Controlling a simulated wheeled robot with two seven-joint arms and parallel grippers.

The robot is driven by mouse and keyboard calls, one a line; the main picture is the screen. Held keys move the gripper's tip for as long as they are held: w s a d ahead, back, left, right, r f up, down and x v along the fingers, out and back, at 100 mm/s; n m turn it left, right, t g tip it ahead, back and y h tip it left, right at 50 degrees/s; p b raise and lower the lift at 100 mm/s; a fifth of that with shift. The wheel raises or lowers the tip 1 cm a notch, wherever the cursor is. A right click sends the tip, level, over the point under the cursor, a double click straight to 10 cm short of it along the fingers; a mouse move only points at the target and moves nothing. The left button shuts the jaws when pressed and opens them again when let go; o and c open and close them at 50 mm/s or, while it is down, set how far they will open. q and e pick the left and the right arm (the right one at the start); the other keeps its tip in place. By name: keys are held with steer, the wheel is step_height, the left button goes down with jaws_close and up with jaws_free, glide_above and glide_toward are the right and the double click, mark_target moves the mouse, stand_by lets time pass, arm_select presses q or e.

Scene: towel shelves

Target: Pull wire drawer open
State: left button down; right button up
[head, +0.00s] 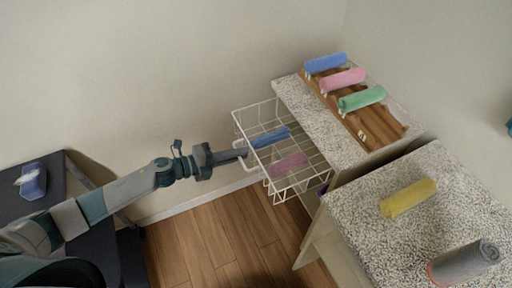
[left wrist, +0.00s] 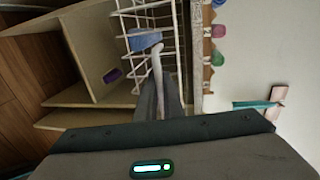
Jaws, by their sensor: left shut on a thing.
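The white wire drawer (head: 250,119) stands pulled out from under the speckled counter, with a blue rolled towel (head: 270,138) and a pink one (head: 288,165) inside. My left gripper (head: 243,153) comes in from the left and is shut on the drawer's front handle (head: 249,166). In the left wrist view the gripper fingers (left wrist: 160,98) close around the white handle bar (left wrist: 157,62), with the wire drawer (left wrist: 125,22) and the blue towel (left wrist: 145,40) just beyond. My right gripper is not in view.
Blue (head: 325,63), pink (head: 343,80) and green (head: 362,98) rolls lie on a wooden rack (head: 376,143) on the counter. A nearer speckled top (head: 360,205) holds yellow (head: 408,198) and grey (head: 464,262) rolls. Floor (head: 215,235) below the drawer is clear.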

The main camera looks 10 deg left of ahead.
arm_select(q)
steer(key=shift+f+v, duration=0.25)
steer(key=shift+v, duration=1.05)
steer(key=c, duration=2.2)
jaws_free()
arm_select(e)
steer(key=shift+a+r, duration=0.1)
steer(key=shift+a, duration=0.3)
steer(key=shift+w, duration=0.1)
